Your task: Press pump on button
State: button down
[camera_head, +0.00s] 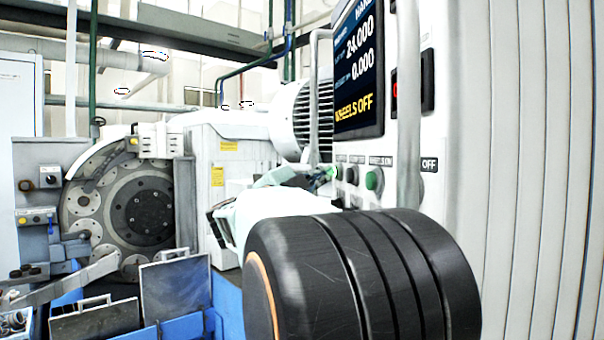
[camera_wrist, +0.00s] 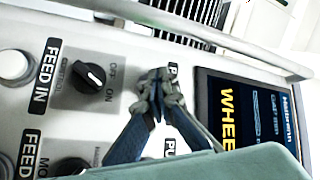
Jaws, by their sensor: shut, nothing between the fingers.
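My gripper (camera_head: 322,178) is shut and empty, with its fingertips at the control panel (camera_head: 462,88), just below the screen. In the wrist view my gripper (camera_wrist: 158,88) has its tips together between two partly covered labels, one starting "P" (camera_wrist: 173,70) and one starting "PU" (camera_wrist: 170,147). The pump on button is not clearly visible in the wrist view; the fingers cover that spot. In the head view a green button (camera_head: 331,171) shows right at the fingertips. I cannot tell whether the tips touch it.
Beside it are a black knob (camera_head: 351,174) and another green button (camera_head: 374,181) under a "WHEELS ON" label. The screen (camera_head: 358,65) reads "WHEELS OFF". A vertical grey handrail (camera_head: 408,110) stands in front of the panel. A feed control knob (camera_wrist: 91,76) sits left of my fingers.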

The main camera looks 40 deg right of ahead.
jog(key=shift+s, duration=0.1)
jog(key=shift+w+a, duration=0.45)
jog(key=shift+a, duration=0.3)
jog(key=shift+w+a+p, duration=0.15)
jog(key=shift+w+a, duration=0.25)
jog(key=shift+a, duration=0.35)
jog(key=shift+w+a+p, duration=0.15)
jog(key=shift+w+a, duration=0.25)
jog(key=shift+a, duration=0.35)
jog(key=shift+w+a+p, duration=0.15)
jog(key=shift+w+a, duration=0.25)
jog(key=shift+a, duration=0.35)
